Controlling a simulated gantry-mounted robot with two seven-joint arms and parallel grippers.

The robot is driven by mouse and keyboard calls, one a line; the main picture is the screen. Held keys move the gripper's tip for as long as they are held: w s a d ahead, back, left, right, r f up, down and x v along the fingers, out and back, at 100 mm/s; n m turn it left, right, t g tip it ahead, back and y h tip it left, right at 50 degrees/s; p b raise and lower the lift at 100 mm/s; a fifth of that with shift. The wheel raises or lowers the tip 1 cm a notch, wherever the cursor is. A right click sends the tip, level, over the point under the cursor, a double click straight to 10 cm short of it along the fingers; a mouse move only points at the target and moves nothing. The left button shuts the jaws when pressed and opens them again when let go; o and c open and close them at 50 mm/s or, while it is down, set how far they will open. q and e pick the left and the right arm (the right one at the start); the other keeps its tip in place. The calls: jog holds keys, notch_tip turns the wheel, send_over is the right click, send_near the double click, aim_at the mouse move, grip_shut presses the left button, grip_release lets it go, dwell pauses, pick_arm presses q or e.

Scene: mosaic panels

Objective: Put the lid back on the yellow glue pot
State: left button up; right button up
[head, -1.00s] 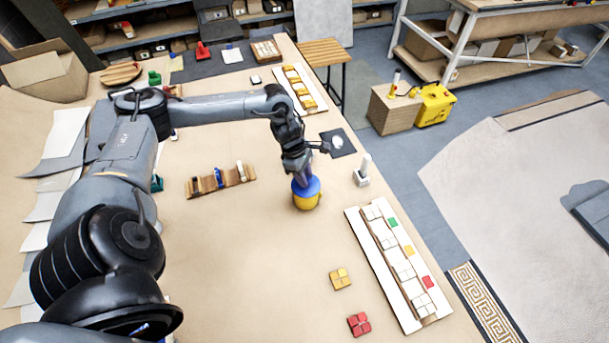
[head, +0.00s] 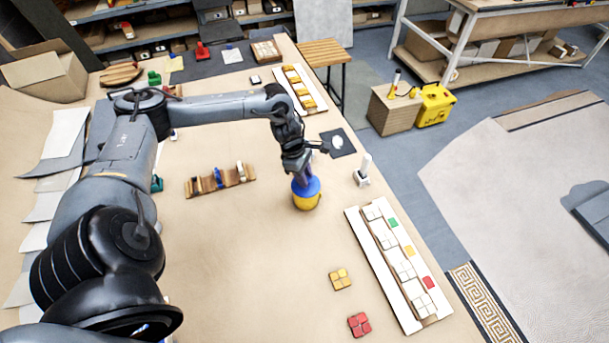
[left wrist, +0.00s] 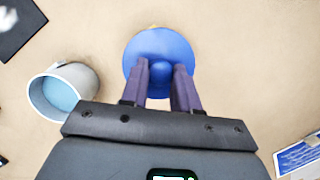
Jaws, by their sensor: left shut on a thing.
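The yellow glue pot (head: 307,203) stands on the table right of centre in the head view. Its blue lid (head: 307,188) is over the pot's mouth, with no clear gap between them; I cannot tell if it is fully seated. My left gripper (head: 302,178) points down from above, shut on the lid's knob. In the left wrist view the lid (left wrist: 160,47) is a round blue disc with the fingers (left wrist: 160,85) either side of its knob. The lid hides nearly all of the pot there. My right gripper is not in view.
A pale cup (left wrist: 64,92), blue inside, stands near the gripper in the left wrist view. A wooden rack (head: 220,181) lies left of the pot, a mosaic panel (head: 352,218) right. Yellow tiles (head: 340,279) and red tiles (head: 359,325) lie in front.

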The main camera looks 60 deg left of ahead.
pick_arm(q)
jog(key=o, duration=1.6)
jog(key=shift+r, duration=0.15)
jog(key=shift+r+p, duration=0.35)
jog(key=shift+r, duration=0.05)
jog(key=shift+r+p, duration=1.8)
jog(key=shift+r, duration=1.15)
